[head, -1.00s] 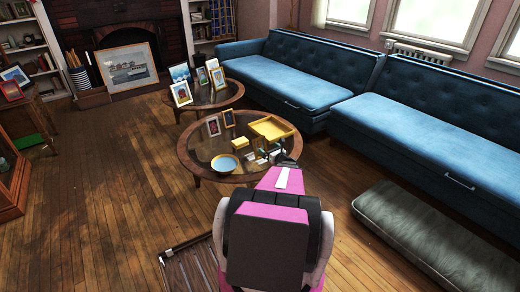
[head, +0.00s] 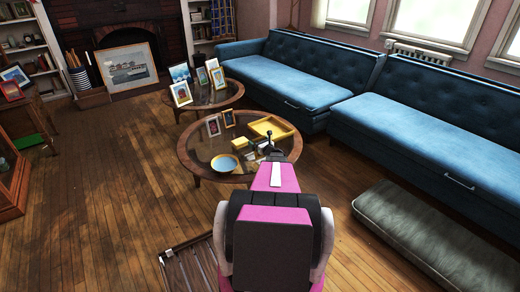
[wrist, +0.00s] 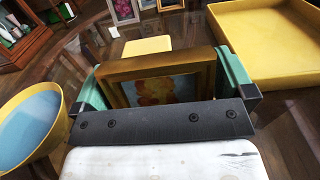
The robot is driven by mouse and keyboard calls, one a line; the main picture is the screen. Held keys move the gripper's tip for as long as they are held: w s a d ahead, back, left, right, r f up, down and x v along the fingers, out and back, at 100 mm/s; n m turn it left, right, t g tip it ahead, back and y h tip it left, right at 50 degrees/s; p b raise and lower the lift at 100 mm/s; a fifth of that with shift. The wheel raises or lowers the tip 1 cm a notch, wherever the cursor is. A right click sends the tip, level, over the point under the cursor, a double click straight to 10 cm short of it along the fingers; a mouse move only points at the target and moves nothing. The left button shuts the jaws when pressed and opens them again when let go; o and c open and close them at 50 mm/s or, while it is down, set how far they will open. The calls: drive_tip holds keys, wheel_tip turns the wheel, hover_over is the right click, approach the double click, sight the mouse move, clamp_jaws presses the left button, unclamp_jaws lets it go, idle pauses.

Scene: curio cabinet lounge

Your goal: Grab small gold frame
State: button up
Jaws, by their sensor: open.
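The small gold frame (wrist: 160,88) shows in the wrist view, with an orange and yellow picture inside its gold border. Its lower part is hidden behind the dark bar of my gripper. My gripper (wrist: 165,84) is open, with one teal finger at the frame's left side and one at its right side. I cannot tell whether the fingers touch it. In the head view my gripper (head: 269,148) is over the right part of the near oval glass table (head: 199,165), and the frame is hard to make out there.
A yellow tray (wrist: 268,42) lies right of the frame, a blue and yellow bowl (wrist: 32,125) left, and a small yellow box (wrist: 147,45) behind. Two picture frames (head: 213,126) stand farther back on the table. Blue sofas (head: 290,80) are beyond; open floor lies left.

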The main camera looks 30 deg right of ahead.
drive_tip(key=shift+c, duration=0.3)
drive_tip(key=c, duration=0.7)
drive_tip(key=shift+o, duration=0.2)
